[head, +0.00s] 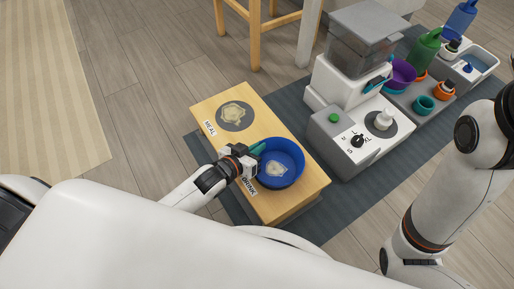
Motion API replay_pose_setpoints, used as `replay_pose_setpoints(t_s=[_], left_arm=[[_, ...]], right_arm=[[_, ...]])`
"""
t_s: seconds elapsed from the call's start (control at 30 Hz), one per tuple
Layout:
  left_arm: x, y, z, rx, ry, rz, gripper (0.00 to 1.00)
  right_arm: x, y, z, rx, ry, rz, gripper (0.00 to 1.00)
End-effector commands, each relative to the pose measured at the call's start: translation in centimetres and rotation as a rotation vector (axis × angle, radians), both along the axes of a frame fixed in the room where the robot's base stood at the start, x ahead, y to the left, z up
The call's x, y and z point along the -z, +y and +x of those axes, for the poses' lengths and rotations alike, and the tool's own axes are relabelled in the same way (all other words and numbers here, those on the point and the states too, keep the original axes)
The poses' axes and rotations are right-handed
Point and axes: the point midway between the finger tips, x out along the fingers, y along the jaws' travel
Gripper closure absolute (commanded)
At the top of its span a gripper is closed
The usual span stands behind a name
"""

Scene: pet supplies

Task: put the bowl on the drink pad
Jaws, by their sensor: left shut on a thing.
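A blue bowl (291,176) is over the drink end of a low wooden stand (312,190), by the label reading DRINK. I cannot tell whether it touches the surface. A pale patch shows inside the bowl. My left gripper (257,153) is shut on the bowl's left rim. The drink pad itself is hidden, with the bowl over that end. The dark round meal pad (237,116) with a pale patch on it lies at the far end, next to the MEAL label. My right arm shows at the right, but its gripper is out of view.
A grey-and-white dispenser (350,80) with a dial and a green button stands right of the stand. A wooden stool stands behind. Dark mat lies around the stand.

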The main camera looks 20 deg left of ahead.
Motion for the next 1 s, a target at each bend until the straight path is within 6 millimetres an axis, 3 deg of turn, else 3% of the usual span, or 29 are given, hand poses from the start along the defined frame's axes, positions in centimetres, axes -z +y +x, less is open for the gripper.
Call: replay_pose_setpoints(t_s=[0.17, 0.2, 0.3, 0.33, 0.67, 0.73, 1.0], left_arm=[[0.2, 0.0, 0.0, -0.001, -0.001, -0.001, 1.00], [0.3, 0.0, 0.0, 0.000, 0.000, 0.000, 0.89], [0.2, 0.0, 0.0, 0.000, 0.000, 0.000, 0.73], [0.2, 0.0, 0.0, 0.000, 0.000, 0.000, 0.72], [-0.2, 0.0, -0.1, 0.000, -0.001, 0.001, 0.72], [-0.5, 0.3, -0.8, -0.001, 0.002, 0.000, 0.72], [-2.8, 2.0, -5.4, 0.000, 0.004, 0.001, 0.72]], right_arm=[[0.0, 0.0, 0.0, 0.000, 0.000, 0.000, 0.64], [0.0, 0.0, 0.0, 0.000, -0.001, 0.000, 0.64], [0.0, 0.0, 0.0, 0.000, 0.000, 0.000, 0.64], [0.0, 0.0, 0.0, 0.000, -0.001, 0.000, 0.64], [-0.2, 0.0, 0.0, 0.000, -0.002, 0.001, 0.64], [-0.6, 0.0, 0.0, -0.002, -0.002, 0.001, 0.64], [0.7, -0.2, 2.5, -0.004, 0.114, 0.006, 0.64]])
